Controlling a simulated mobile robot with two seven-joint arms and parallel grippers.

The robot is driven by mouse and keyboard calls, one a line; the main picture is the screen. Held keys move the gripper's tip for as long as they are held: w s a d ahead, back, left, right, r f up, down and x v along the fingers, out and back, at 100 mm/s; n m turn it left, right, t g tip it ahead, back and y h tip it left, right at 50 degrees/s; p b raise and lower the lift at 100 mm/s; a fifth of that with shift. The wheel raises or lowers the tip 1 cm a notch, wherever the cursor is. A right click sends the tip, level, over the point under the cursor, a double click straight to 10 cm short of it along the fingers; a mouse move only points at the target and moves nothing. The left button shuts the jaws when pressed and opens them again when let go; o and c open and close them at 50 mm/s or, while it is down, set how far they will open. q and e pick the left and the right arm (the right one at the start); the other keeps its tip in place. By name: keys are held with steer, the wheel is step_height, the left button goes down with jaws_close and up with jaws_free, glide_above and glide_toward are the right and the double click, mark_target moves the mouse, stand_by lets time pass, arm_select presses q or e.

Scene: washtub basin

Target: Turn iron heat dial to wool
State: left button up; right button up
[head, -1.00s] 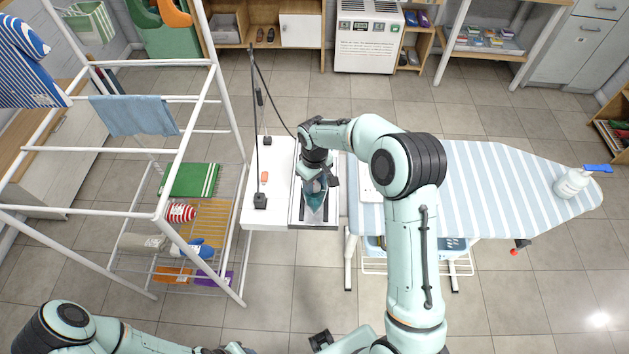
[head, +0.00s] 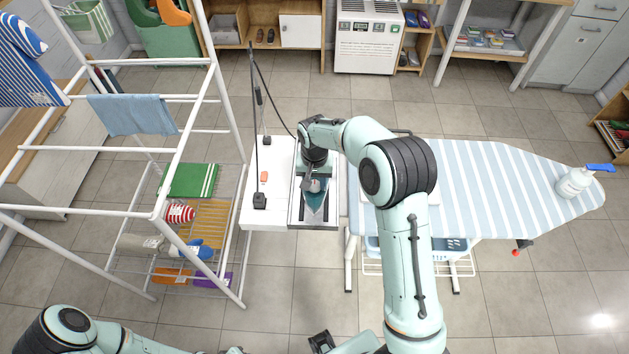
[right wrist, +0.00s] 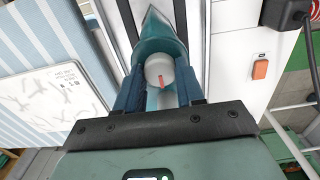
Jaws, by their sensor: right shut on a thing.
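The teal iron (head: 315,214) lies on the dark strip of the white stand, its tip toward the bottom in the head view. In the right wrist view the iron (right wrist: 161,38) points up. My right gripper (head: 315,186) is over the iron. In the right wrist view its two blue fingers (right wrist: 161,80) are shut on the dial, one on each side. Scale labels around the dial cannot be read. My left arm shows at the bottom left; its gripper is not visible.
The white stand (head: 256,212) carries an orange switch (head: 264,176) and cord posts. A striped ironing board (head: 490,190) with a spray bottle (head: 574,182) is on the right. A white drying rack (head: 160,208) stands close on the left.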

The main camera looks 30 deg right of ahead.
mark_target(314, 185)
steer(key=m, duration=0.5)
steer(key=shift+m, duration=0.3)
arm_select(q)
steer(key=shift+w+r+p, duration=0.55)
steer(key=shift+r+p, duration=0.1)
steer(key=shift+r, duration=0.15)
arm_select(e)
steer(key=m, duration=0.4)
steer(key=shift+m, duration=0.7)
steer(key=o, duration=1)
steer(key=shift+o, duration=0.2)
arm_select(q)
steer(key=shift+w+r+p, duration=0.55)
steer(key=shift+w+r, duration=0.05)
steer(key=shift+r, duration=0.15)
arm_select(e)
step_height(314, 185, up, 13)
steer(key=shift+r, duration=0.2)
arm_select(q)
steer(key=shift+s, duration=0.1)
